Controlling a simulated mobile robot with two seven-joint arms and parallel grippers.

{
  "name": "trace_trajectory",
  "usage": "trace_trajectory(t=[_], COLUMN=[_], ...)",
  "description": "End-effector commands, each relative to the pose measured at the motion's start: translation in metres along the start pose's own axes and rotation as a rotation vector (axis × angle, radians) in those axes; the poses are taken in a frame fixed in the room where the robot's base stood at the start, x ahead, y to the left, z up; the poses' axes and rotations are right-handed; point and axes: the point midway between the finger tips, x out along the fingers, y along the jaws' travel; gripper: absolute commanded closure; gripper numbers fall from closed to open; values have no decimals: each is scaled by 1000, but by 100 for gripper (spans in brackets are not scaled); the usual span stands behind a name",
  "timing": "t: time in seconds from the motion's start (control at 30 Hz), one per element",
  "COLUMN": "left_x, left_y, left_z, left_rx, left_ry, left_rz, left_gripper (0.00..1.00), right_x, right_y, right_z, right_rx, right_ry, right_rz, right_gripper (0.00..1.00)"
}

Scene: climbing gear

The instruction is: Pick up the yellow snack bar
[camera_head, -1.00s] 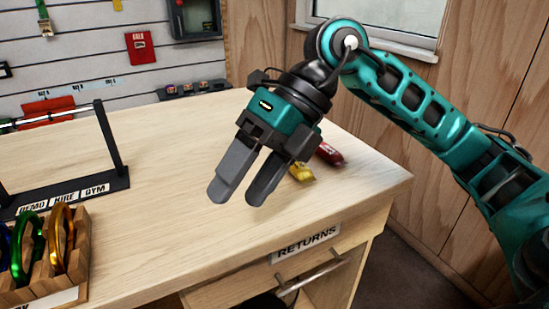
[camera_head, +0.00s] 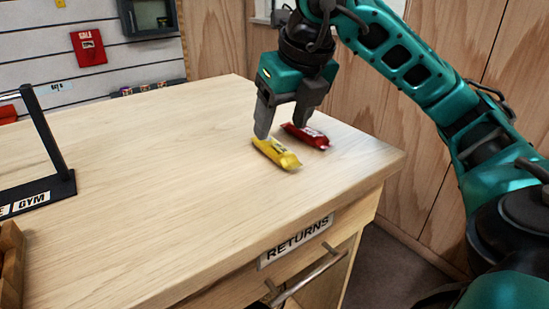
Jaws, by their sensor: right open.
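A yellow snack bar (camera_head: 277,154) lies flat on the wooden counter (camera_head: 170,180), toward its right end. A red snack bar (camera_head: 310,137) lies just behind it and to the right, apart from it. My right gripper (camera_head: 282,133) points down, open and empty. Its left finger is at the far left end of the yellow bar; I cannot tell whether it touches. Its other finger is close to the red bar in the picture. My left gripper is not in view.
A drawer labelled RETURNS (camera_head: 296,240) with a metal handle (camera_head: 310,275) is in the counter's front. A black stand (camera_head: 45,185) and part of a wooden rack (camera_head: 10,265) are at the left. The counter's middle is clear.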

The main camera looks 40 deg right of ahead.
Motion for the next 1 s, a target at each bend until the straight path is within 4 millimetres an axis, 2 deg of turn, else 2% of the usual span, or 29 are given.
trace_trajectory(t=[0.33,0.47,0.67,1.0], left_x=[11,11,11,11], left_y=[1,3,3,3], left_z=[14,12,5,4], left_rx=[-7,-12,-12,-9], left_ry=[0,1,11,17], left_rz=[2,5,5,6], left_gripper=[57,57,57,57], right_x=[46,53,53,53], right_y=[-3,-3,-3,-2], right_z=[-4,-3,-3,-3], right_rx=[1,1,0,0], right_ry=[3,2,1,0], right_rz=[0,-1,0,1], right_gripper=[35,35,35,65])
